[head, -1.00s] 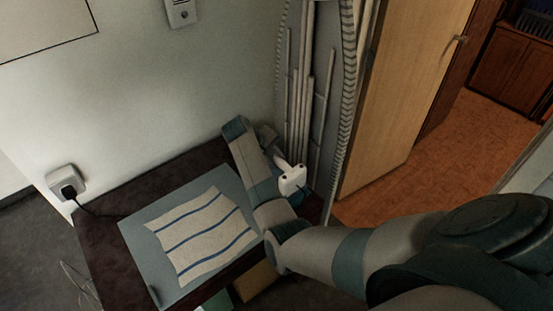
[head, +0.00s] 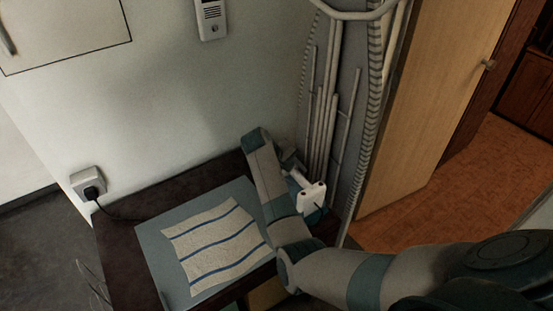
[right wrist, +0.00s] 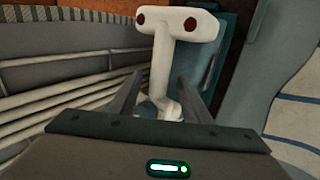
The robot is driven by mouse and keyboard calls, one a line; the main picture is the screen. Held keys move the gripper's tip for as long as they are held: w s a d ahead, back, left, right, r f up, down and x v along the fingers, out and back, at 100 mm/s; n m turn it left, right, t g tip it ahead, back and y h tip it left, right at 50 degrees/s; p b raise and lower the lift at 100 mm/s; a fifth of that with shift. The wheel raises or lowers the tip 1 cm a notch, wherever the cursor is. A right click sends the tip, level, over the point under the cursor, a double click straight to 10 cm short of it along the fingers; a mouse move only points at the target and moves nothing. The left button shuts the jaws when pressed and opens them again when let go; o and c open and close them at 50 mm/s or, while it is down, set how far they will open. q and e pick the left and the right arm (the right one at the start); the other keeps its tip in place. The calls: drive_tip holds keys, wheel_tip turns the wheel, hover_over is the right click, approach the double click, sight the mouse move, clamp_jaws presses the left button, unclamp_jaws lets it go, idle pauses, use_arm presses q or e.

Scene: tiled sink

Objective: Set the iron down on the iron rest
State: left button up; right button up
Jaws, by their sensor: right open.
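A white T-shaped piece (head: 312,196) with two dark round spots, seemingly the iron's handle, stands at the dark table's right end. It also shows in the right wrist view (right wrist: 176,24), its stem running down between my fingers. A teal part (right wrist: 222,50) lies behind it; I cannot tell whether it is the iron's body or the iron rest. My right gripper (right wrist: 160,84) is open, one finger on each side of the stem. In the head view my right gripper (head: 294,168) is partly hidden by my forearm. My left gripper is out of view.
A striped cloth (head: 216,240) lies on a grey-blue mat (head: 153,240) on the dark table (head: 115,255). An ironing board (head: 345,110) stands upright behind the white piece. A cord runs from a wall socket (head: 88,184). A wooden door (head: 425,110) is at right.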

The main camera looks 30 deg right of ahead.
drive_tip(key=b+v, duration=0.2)
drive_tip(key=v, duration=1.3)
drive_tip(key=shift+a+r, duration=0.15)
drive_tip(key=shift+r, duration=0.25)
